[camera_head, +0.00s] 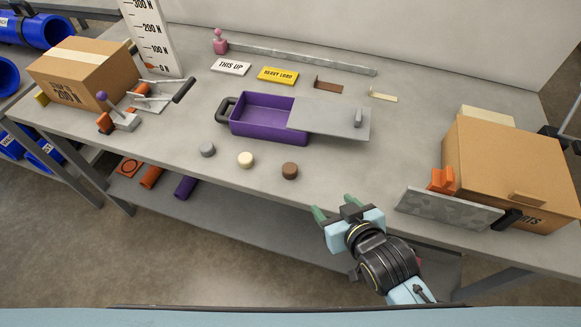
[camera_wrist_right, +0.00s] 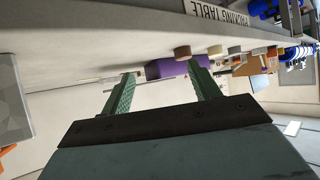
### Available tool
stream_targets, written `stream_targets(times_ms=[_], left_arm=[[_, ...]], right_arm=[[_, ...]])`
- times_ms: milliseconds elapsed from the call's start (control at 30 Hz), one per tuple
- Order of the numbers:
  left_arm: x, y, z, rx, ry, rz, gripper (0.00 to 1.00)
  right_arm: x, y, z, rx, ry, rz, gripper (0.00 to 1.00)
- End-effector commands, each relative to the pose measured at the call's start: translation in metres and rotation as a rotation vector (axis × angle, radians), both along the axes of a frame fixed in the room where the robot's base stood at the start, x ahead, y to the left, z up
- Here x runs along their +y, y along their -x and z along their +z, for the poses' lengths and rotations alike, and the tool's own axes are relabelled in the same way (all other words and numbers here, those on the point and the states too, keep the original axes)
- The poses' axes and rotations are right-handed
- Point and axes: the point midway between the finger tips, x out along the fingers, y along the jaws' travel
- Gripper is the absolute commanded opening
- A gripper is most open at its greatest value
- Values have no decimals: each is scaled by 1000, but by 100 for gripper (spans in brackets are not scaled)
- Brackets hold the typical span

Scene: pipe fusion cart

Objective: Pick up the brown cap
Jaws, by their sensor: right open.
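The brown cap (camera_head: 290,171) is a small round disc on the grey table near its front edge, the rightmost of a row of three caps. In the right wrist view the brown cap (camera_wrist_right: 183,52) shows beyond the fingers, nearest the left of that row. My right gripper (camera_head: 334,207) is at the table's front edge, to the right of and nearer than the brown cap, apart from it. Its green fingers (camera_wrist_right: 162,84) are spread with nothing between them. My left gripper is not in view.
A cream cap (camera_head: 245,160) and a grey cap (camera_head: 207,149) sit left of the brown one. A purple box (camera_head: 262,126) with a partly open grey lid (camera_head: 340,122) lies behind. A cardboard box (camera_head: 505,165) and a grey plate (camera_head: 447,208) stand at right.

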Motion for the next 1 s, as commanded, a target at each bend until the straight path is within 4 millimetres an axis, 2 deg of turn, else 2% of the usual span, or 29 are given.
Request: stream_targets(times_ms=[133,300,633,1000], left_arm=[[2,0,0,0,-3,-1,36],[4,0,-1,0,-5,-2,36],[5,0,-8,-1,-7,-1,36],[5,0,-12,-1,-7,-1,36]], right_arm=[[25,-12,4,-102,-43,55,61],[41,-21,6,-163,-71,90,61],[65,-71,-17,-167,-73,91,61],[78,-97,-28,-166,-73,92,61]])
